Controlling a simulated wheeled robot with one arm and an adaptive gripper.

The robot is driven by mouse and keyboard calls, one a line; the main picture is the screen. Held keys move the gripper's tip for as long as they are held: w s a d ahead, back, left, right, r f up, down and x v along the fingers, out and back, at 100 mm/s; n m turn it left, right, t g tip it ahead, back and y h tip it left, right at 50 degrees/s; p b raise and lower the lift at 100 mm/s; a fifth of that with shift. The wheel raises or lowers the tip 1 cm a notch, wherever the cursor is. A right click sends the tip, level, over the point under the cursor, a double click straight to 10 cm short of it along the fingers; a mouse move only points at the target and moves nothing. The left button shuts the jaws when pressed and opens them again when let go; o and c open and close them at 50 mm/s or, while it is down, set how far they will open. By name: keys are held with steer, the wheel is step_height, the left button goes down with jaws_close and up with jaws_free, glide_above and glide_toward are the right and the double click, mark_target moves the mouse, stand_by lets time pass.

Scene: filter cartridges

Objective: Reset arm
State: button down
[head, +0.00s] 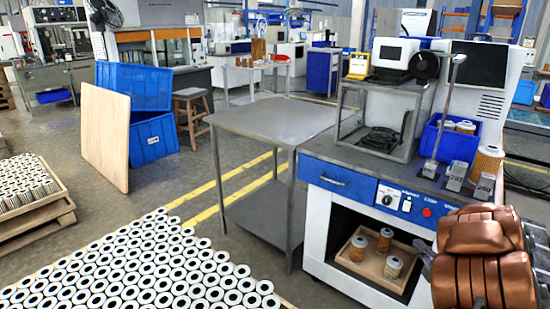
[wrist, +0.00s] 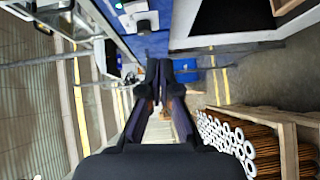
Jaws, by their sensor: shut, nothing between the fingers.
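My gripper (wrist: 161,76) shows in the wrist view as two dark fingers reaching up the middle of the picture, with their tips close together. It is shut and holds nothing. In the head view, copper-brown links of my own arm fill the lower right corner, in front of the right side of the workstation (head: 372,187). The fingers cannot be made out clearly there.
A bare grey metal table (head: 262,120) stands left of the workstation. A wooden tray (head: 372,271) with several cartridges sits in the workstation's lower opening. A blue bin (head: 452,142) is on its top. Many white cartridges (head: 150,265) stand at lower left. Aisle floor shows between.

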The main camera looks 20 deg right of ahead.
steer(key=shift+w, duration=0.1)
steer(key=s+a+r+m+g, duration=0.2)
steer(key=s+a+m+g, duration=0.2)
steer(key=a+m+g, duration=0.5)
steer(key=s+a+r+m+g, duration=0.2)
steer(key=s+a+m+g, duration=0.35)
steer(key=a, duration=0.85)
steer(key=s+a+r+g+y, duration=0.25)
steer(key=s+a+g, duration=0.25)
steer(key=s+a, duration=1.15)
steer(key=s+p+v, duration=0.2)
steer(key=p+v, duration=0.8)
steer(key=s+d+r+p+v, duration=0.1)
steer(key=s+p+v, duration=0.1)
steer(key=p+v, duration=0.8)
steer(key=shift+s+a+r+m, duration=0.3)
steer(key=shift+a+m, duration=0.05)
steer(key=shift+m, duration=0.1)
steer(key=shift+t+y, duration=0.25)
